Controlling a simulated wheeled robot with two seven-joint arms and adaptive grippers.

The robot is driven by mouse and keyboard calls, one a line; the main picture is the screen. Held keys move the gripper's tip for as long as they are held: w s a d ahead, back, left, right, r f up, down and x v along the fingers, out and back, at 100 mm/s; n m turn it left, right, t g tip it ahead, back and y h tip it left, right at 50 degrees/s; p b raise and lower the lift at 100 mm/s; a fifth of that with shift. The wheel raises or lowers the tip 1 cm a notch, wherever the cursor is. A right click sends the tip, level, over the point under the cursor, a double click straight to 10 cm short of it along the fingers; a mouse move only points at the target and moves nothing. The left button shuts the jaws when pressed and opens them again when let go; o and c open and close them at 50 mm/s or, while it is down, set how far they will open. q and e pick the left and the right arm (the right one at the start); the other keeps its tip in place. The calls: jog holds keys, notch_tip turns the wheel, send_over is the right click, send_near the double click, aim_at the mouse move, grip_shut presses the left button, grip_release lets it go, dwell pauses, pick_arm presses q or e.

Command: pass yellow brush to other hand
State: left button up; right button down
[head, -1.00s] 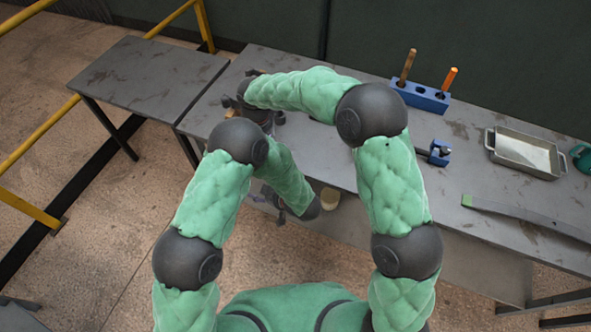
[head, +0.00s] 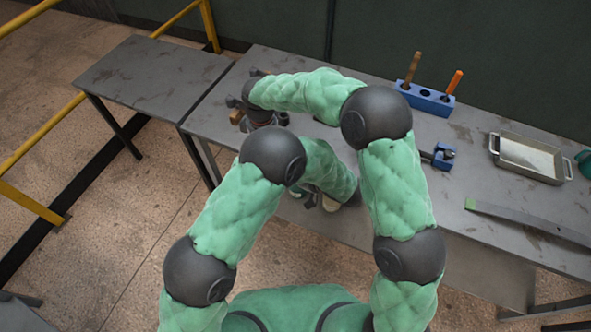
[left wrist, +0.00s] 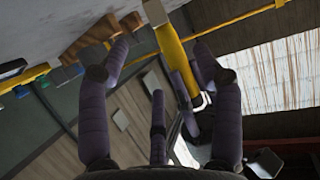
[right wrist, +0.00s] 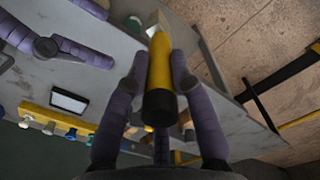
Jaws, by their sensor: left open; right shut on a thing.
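The yellow brush (right wrist: 161,65) is between the fingers of my right gripper (right wrist: 159,58), with its dark end towards the right wrist camera. In the head view my right gripper (head: 262,112) is over the left part of the long table, and its hold is mostly hidden. My left gripper (head: 312,200) is open, at the table's near side, right of and nearer than the right one. In the left wrist view a yellow bar with a pale end shows between the open left fingers (left wrist: 162,48); I cannot tell whether they touch it.
A blue holder (head: 428,98) with a brown and an orange handle stands at the back. A blue clamp-like thing (head: 440,156), a metal tray (head: 530,157) and a grey curved strip (head: 525,222) lie to the right. A lower table (head: 150,72) stands at the left.

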pick_arm(q)
jog(key=shift+x, duration=3.5)
jog(key=c, duration=1.3)
pick_arm(e)
jog(key=c, duration=1)
grip_release()
